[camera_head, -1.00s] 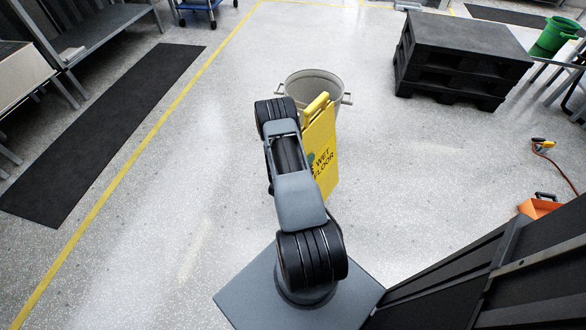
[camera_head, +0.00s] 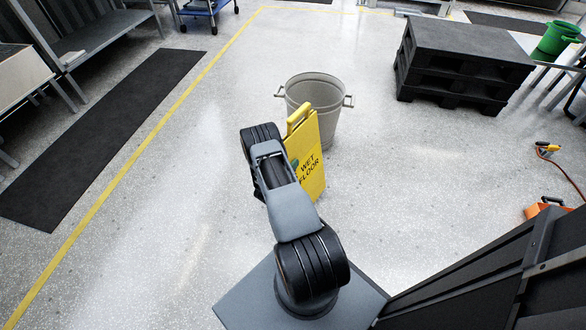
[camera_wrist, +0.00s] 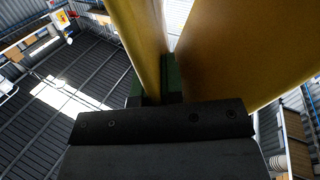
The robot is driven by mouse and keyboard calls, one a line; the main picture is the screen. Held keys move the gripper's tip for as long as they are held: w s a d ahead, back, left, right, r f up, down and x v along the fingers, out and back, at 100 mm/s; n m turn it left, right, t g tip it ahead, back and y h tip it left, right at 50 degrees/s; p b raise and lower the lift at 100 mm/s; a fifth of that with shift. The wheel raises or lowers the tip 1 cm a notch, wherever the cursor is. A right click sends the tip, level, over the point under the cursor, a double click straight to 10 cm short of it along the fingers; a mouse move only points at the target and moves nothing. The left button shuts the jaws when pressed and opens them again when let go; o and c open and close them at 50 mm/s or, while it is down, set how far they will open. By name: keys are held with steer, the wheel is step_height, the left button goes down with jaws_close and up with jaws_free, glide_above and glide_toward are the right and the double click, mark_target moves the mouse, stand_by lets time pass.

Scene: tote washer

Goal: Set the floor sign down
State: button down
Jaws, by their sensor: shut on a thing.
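The yellow floor sign (camera_head: 309,160), lettered "WET FLOOR", shows in the head view just right of my arm, in front of a grey bin. Its handle is at the top and its lower edge is over the speckled floor; I cannot tell whether it touches. In the wrist view, two yellow panels (camera_wrist: 235,50) rise from my gripper (camera_wrist: 160,88), spread apart from each other. My gripper is shut on the sign; the fingertips are mostly hidden by the wrist body. In the head view my arm hides the gripper.
The round grey bin (camera_head: 318,95) with side handles stands close behind the sign. A stack of black pallets (camera_head: 460,65) is at the upper right. A dark mat (camera_head: 105,135) and a yellow line (camera_head: 135,155) lie left. Floor left and right of the sign is clear.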

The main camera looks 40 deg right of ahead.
steer(key=shift+f, duration=0.95)
steer(key=shift+f+b, duration=0.2)
steer(key=shift+b, duration=0.2)
steer(key=c, duration=1.2)
jaws_free()
steer(key=shift+c, duration=0.2)
